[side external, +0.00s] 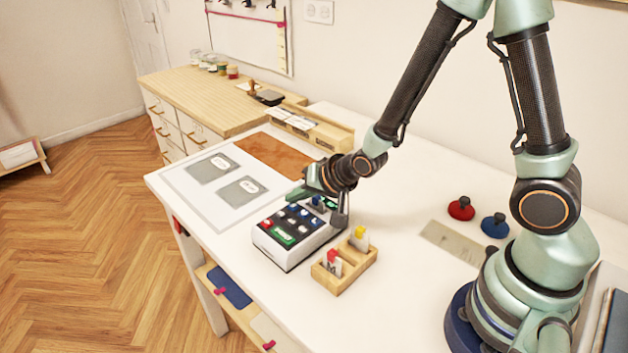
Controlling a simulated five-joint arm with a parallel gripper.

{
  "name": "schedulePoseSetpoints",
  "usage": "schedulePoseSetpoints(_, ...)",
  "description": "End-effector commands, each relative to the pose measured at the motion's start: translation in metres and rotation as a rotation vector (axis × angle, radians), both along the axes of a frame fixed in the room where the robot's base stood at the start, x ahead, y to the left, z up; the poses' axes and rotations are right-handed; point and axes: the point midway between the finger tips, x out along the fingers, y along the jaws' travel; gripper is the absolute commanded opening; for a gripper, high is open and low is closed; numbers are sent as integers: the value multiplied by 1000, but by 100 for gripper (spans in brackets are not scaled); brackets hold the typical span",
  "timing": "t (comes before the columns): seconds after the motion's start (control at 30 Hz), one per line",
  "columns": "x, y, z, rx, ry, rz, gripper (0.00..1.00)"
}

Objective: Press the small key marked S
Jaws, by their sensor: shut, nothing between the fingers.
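The key device (284,245) is a white box with a dark sloped top that carries several small keys in red, blue, white and green. It stands on the white table. The letters on the keys are too small to read, so I cannot tell which one is marked S. My gripper (291,196) is shut and empty. It reaches in from the right over the far edge of the device, with its tip pointing left above the back keys. I cannot tell whether the tip touches a key. My gripper hides part of the back of the key panel.
A wooden box (340,276) with red and yellow tabs stands right of the device. A red knob (461,208) and a blue knob (495,225) stand farther right. A white sheet with grey cards (211,168) lies to the left. The front right table is clear.

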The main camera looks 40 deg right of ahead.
Motion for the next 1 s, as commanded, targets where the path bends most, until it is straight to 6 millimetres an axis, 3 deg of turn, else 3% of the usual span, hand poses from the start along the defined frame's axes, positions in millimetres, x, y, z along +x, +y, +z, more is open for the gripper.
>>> schedulePoseSetpoints(1.0, 0, 0, -8, 0, 1, 0, 0)
